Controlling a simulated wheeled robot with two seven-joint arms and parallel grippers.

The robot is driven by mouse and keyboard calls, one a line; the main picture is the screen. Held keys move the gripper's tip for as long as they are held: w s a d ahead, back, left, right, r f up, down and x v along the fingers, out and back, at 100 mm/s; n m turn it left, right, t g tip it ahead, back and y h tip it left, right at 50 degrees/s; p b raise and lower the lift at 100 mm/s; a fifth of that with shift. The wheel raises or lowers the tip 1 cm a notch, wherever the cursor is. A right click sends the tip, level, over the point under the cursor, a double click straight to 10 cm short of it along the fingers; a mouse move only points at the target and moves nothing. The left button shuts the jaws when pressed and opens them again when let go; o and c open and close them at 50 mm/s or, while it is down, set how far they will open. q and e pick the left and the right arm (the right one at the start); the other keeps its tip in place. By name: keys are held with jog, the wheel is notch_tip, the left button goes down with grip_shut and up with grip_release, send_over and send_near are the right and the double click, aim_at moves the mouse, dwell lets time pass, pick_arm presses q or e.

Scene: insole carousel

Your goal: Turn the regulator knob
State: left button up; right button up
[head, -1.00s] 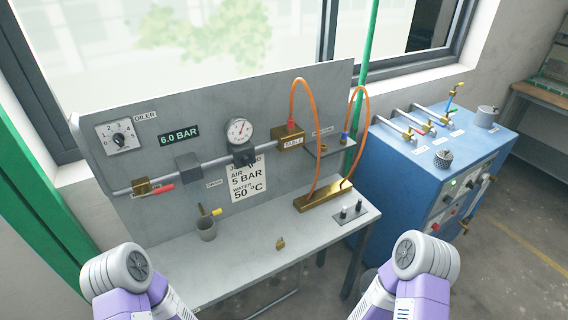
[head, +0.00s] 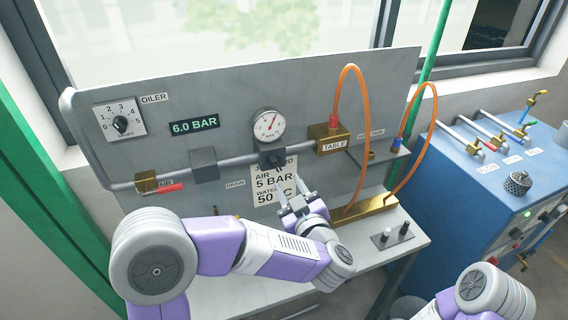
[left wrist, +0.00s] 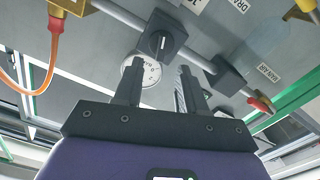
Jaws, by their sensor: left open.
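The regulator is a dark block on the grey pipe, with its dark knob (head: 270,160) below the round white pressure gauge (head: 268,125). In the left wrist view the knob (left wrist: 158,43) has a pale mark and lies just beyond the fingertips, with the gauge (left wrist: 151,73) partly behind the fingers. My left gripper (head: 292,192) is open and empty, in front of the panel, below and slightly right of the knob and apart from it. It also shows in the left wrist view (left wrist: 159,72). Only my right arm shows; its gripper is out of view.
A red-handled valve (head: 163,188) is on the pipe at left. A brass table block (head: 328,137) with orange hoses (head: 367,110) is at right. The instruction sign (head: 266,180) is partly behind the gripper. A blue cabinet (head: 470,190) stands further right.

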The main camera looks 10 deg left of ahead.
aim_at(277, 166)
pick_arm(q)
jog(key=shift+x, duration=3.55)
jog(key=shift+s+a+r, duration=0.1)
jog(key=shift+a, duration=0.05)
grip_shut()
